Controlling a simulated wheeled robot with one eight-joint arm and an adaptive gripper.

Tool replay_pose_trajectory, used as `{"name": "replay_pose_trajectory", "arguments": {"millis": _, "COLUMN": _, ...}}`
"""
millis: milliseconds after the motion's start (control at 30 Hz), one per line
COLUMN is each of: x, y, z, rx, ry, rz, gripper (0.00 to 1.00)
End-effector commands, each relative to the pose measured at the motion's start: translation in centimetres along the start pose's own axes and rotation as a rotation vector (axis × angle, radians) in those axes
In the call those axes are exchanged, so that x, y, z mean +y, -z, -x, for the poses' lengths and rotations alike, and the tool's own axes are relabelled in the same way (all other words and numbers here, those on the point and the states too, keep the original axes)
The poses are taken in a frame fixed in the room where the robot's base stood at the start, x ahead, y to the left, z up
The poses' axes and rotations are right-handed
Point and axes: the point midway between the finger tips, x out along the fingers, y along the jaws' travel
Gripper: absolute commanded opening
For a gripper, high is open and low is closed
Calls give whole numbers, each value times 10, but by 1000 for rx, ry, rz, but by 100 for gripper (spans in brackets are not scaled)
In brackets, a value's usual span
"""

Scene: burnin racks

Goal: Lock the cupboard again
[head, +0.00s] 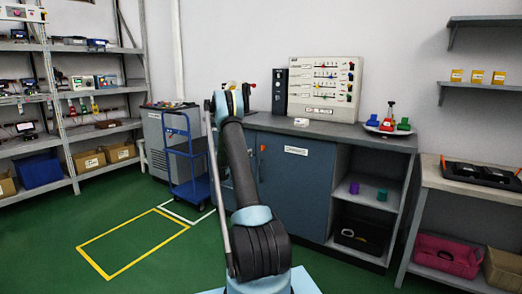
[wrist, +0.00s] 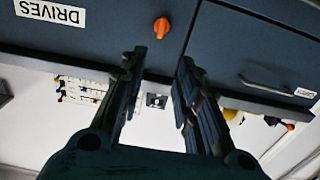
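The dark blue cupboard (head: 300,185) stands under the counter, its door looking shut. It bears a white label (head: 296,151), which reads DRIVES in the wrist view (wrist: 50,12). An orange knob (head: 263,148) sits on the door near its edge, just right of my arm in the head view. The wrist view shows the knob (wrist: 161,27) roughly upright, slightly tilted. My gripper (wrist: 160,58) is open and empty, its two fingers apart with the knob beyond the gap, not touched. In the head view my arm hides the gripper. I cannot tell the lock's state.
The counter (head: 340,130) above carries a panel board (head: 323,90), a black tower (head: 279,92) and a tray of coloured parts (head: 387,126). A blue trolley (head: 190,165) stands left of my arm. Open shelves (head: 360,190) adjoin the cupboard. The green floor at left is clear.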

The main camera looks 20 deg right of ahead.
Motion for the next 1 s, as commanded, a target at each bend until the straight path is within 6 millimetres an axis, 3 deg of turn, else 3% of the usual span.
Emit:
{"name": "replay_pose_trajectory", "arguments": {"millis": 267, "x": 0, "y": -2, "z": -27, "rx": 4, "ry": 0, "rz": -2, "gripper": 30}}
{"name": "replay_pose_trajectory", "arguments": {"millis": 1000, "x": -1, "y": -2, "z": -152, "rx": 3, "ry": 0, "rz": -1, "gripper": 30}}
